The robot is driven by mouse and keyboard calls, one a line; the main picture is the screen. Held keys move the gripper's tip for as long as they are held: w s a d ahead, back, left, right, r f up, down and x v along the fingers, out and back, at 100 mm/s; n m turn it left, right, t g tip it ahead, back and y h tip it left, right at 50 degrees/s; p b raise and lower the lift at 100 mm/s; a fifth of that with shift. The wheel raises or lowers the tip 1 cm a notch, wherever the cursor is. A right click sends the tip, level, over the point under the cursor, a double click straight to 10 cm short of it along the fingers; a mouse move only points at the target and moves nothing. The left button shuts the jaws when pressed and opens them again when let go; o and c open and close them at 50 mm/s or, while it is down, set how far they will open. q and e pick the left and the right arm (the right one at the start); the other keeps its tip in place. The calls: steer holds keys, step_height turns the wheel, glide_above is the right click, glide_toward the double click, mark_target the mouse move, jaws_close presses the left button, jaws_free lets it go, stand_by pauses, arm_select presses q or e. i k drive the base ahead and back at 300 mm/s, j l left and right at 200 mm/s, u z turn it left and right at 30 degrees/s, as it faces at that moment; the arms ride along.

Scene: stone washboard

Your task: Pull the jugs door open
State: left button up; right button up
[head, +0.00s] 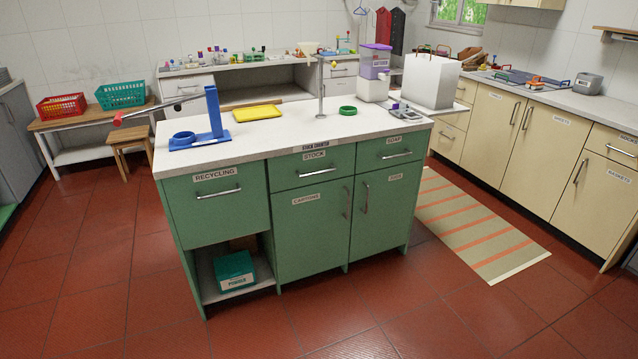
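The door with a small label that appears to read "JUGS" (386,212) is the green right-hand lower door of the island counter. It looks shut and flush with the cabinet front. Its vertical metal handle (366,198) is near its upper left edge. Neither of my grippers is in the head view, so where they are relative to the door cannot be seen.
Left of it is the cartons door (312,230); above is the soap drawer (397,151). A striped mat (475,225) lies right of the island. Red tiled floor (400,310) in front is clear.

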mark_target(383, 201)
steer(key=i+j+z, duration=0.85)
steer(key=j, duration=0.15)
